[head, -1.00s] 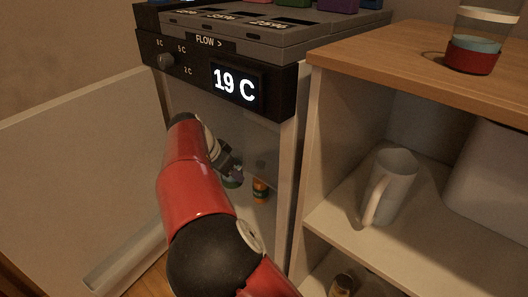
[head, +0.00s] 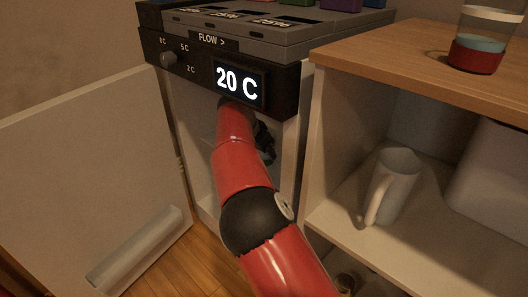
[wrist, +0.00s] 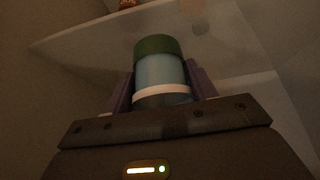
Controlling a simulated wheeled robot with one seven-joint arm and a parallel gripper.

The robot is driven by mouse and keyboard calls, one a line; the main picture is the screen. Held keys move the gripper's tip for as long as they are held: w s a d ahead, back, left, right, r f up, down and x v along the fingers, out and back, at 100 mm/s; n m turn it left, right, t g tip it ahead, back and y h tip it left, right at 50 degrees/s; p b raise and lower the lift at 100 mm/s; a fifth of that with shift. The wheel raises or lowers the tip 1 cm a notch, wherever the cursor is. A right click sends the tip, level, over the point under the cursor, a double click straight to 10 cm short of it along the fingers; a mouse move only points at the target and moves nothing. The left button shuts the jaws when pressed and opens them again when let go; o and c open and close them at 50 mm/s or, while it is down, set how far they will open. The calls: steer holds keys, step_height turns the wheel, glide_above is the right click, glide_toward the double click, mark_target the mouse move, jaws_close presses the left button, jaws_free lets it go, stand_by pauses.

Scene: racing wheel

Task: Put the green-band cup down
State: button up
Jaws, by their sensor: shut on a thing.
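The green-band cup (wrist: 160,72) shows in the wrist view, with a dark green band at its far end, a pale blue body and a white ring. My gripper (wrist: 161,88) is shut on it, a purple finger on each side. In the head view my red arm reaches into the open fridge below the display (head: 237,83), and my dark wrist (head: 265,145) is partly visible there. The cup and fingertips are hidden in that view. I cannot tell whether the cup touches a surface.
A pale shelf (wrist: 85,42) crosses the wrist view, with a small orange item (wrist: 127,4) at the top edge. The fridge door (head: 85,160) stands open at left.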

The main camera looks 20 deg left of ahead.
steer(key=shift+w+d, duration=0.2)
steer(key=shift+w, duration=0.3)
steer(key=shift+s+f, duration=0.15)
steer(key=shift+f, duration=0.6)
steer(key=shift+f+b, duration=0.1)
steer(key=shift+b, duration=0.2)
steer(key=o, duration=1.2)
steer(key=shift+o, duration=0.2)
steer(key=shift+s+a+r, duration=0.35)
steer(key=shift+s+r, duration=0.25)
steer(key=shift+r, duration=0.1)
steer(key=s+a, duration=0.4)
steer(key=s, duration=0.6)
steer(key=shift+s+p, duration=0.25)
steer(key=shift+p, duration=0.1)
steer(key=shift+a+f, duration=0.1)
